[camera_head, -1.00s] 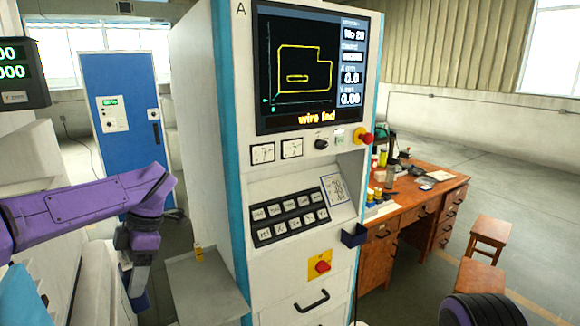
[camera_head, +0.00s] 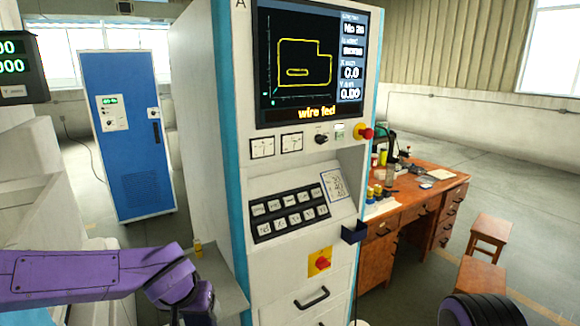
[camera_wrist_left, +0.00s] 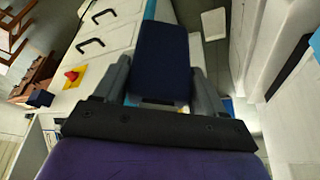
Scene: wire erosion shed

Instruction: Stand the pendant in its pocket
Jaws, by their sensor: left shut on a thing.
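The pendant (camera_wrist_left: 162,58) is a dark blue block between the fingers of my left gripper (camera_wrist_left: 160,66) in the left wrist view. My left gripper is shut on it. In the head view my left forearm and wrist show at the lower left, but the gripper and pendant are not visible. The pocket (camera_head: 354,232) is a small dark blue open-topped box on the right side of the control cabinet's front. It also shows at the left of the left wrist view (camera_wrist_left: 39,98), apart from the pendant. My right gripper is not in view.
The tall white control cabinet (camera_head: 285,219) stands in the middle, with a red stop knob (camera_head: 320,263) and drawer handles below. A grey ledge (camera_head: 222,277) is to its left, with a small yellow item (camera_head: 198,248). A wooden desk (camera_head: 420,207) and stools (camera_head: 491,235) stand right.

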